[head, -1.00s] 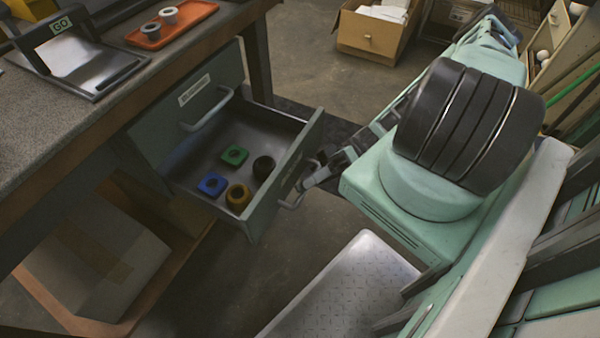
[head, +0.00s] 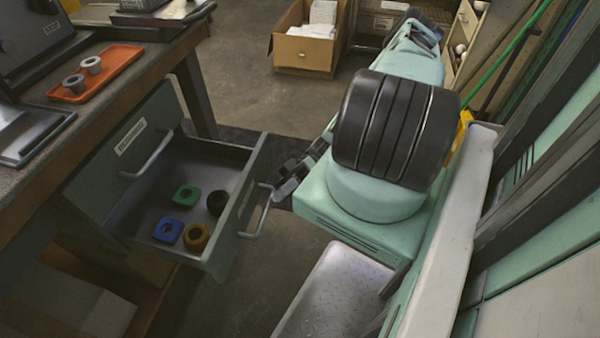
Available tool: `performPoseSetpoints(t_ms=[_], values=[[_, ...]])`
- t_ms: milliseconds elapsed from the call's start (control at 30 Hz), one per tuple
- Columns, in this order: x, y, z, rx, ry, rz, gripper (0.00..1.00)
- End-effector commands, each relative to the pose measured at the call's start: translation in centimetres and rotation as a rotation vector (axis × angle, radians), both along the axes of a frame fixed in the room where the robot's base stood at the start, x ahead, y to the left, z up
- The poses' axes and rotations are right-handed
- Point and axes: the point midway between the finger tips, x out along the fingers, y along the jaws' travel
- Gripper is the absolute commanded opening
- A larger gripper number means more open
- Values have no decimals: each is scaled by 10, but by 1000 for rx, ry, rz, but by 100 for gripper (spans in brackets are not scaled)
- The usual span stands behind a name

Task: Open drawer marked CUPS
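A grey-green drawer (head: 239,207) under the bench is pulled well out, and its inside shows. Its front bears a handle (head: 258,218); any marking on this front is too small to read. Inside lie a green square piece (head: 186,196), a blue square piece (head: 168,230), an ochre ring (head: 197,237) and a black ring (head: 217,202). A shut drawer front (head: 125,150) above it has a white label, not legible, and its own handle (head: 150,158). My gripper (head: 280,191) is beside the open drawer's handle; its fingers are dark and partly hidden, and I cannot tell contact.
A cardboard box (head: 303,52) stands on the floor at the back. A table leg (head: 196,95) is behind the drawer. Floor shows in front of the drawer.

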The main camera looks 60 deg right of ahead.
Motion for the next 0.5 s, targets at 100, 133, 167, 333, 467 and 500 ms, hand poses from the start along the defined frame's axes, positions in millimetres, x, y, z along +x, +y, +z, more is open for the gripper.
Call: performPoseSetpoints(t_ms=[100,133,167,333,467,500], values=[[0,-29,-7,-5,1,-3,33],[-1,-36,-9,-5,0,-4,33],[-1,-43,-10,-6,0,-4,33],[-2,-82,-18,-5,1,-3,33],[-3,-107,-24,-3,-1,-2,33],[-3,-113,-25,-4,0,-1,33]])
